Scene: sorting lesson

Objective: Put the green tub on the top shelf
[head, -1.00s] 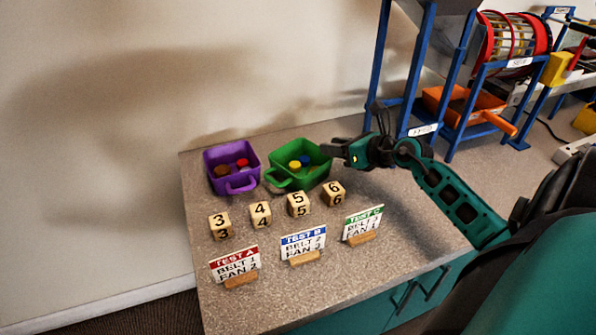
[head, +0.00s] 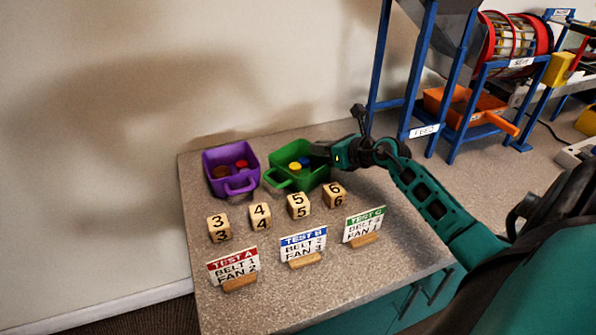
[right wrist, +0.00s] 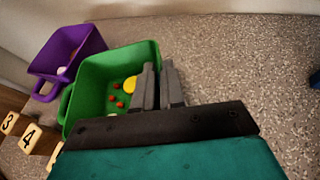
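The green tub (head: 312,180) stands upright on the speckled counter, with yellow and blue round pieces inside and its handle at the front left. My right gripper (head: 318,149) is at its right rim. In the right wrist view, the two grey fingers (right wrist: 158,84) stand close together, one on each side of the right wall of the green tub (right wrist: 105,70), and look shut on it. Yellow and small red pieces lie in the tub there. My left gripper is not in view. I see no top shelf in these frames.
A purple tub (head: 232,160) stands close on the left. Several numbered wooden blocks (head: 260,216) and three test cards (head: 303,243) are in front. A blue-framed machine (head: 415,95) with an orange tray (head: 465,108) stands at the right.

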